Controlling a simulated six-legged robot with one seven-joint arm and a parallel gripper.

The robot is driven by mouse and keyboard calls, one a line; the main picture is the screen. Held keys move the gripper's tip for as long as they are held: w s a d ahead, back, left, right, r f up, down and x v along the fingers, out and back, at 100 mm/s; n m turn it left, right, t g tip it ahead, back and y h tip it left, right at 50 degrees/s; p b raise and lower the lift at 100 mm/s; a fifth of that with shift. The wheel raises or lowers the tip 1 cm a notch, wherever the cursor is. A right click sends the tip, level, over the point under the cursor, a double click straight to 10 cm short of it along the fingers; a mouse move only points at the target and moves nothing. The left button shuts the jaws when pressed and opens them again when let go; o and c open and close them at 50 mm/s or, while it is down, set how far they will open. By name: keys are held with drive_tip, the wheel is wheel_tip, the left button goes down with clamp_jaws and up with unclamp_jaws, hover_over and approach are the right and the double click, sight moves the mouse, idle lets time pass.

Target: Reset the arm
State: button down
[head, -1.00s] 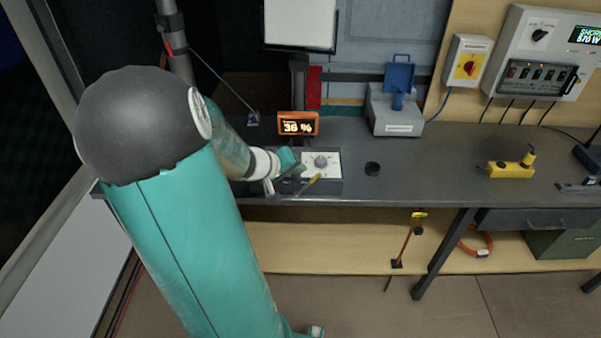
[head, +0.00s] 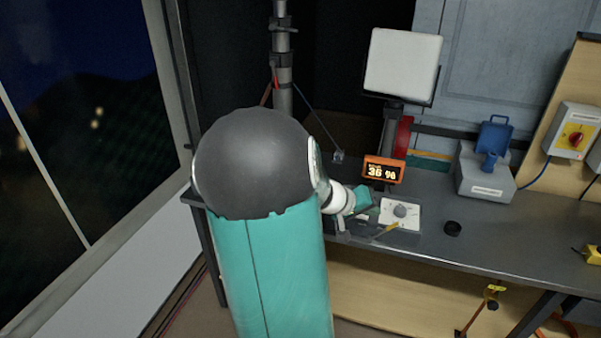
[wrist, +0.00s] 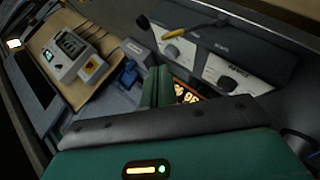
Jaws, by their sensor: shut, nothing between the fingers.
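My arm, teal with a dark grey round joint, reaches over the dark workbench (head: 480,240) in the head view. My gripper (head: 368,203) is shut and empty, just left of a control box with a white dial plate (head: 401,213) and a yellow lever (head: 385,230). I cannot tell whether it touches the box. In the wrist view, the teal gripper body fills the lower part, and the dial plate (wrist: 232,76) and the yellow lever (wrist: 180,31) show beyond it.
An orange display (head: 383,170) reading 36 % stands behind my gripper. A pole (head: 282,60) and a white panel (head: 402,65) rise behind. A black ring (head: 453,229) and a grey case with a blue lid (head: 485,175) are to the right. Bench space between them is clear.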

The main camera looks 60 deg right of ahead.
drive_tip(key=shift+d, duration=0.1)
drive_tip(key=w+a+r+n+t+y, duration=0.2)
drive_tip(key=w+a+r+t, duration=0.15)
drive_tip(key=w+a, duration=0.7)
drive_tip(key=w+a+r+n+t+y, duration=0.3)
drive_tip(key=w+a, duration=0.4)
drive_tip(key=a, duration=0.6)
drive_tip(key=a+r+n+t+y, duration=0.2)
drive_tip(key=a+n, duration=0.1)
drive_tip(key=a, duration=1)
drive_tip(key=s+a+r+n+t+y, duration=0.1)
drive_tip(key=a+r+n+t+y, duration=0.1)
drive_tip(key=a, duration=1.2)
drive_tip(key=shift+s+r+n+t, duration=0.15)
drive_tip(key=shift+r+n+t, duration=0.45)
drive_tip(key=shift+n, duration=0.6)
drive_tip(key=shift+d, duration=0.15)
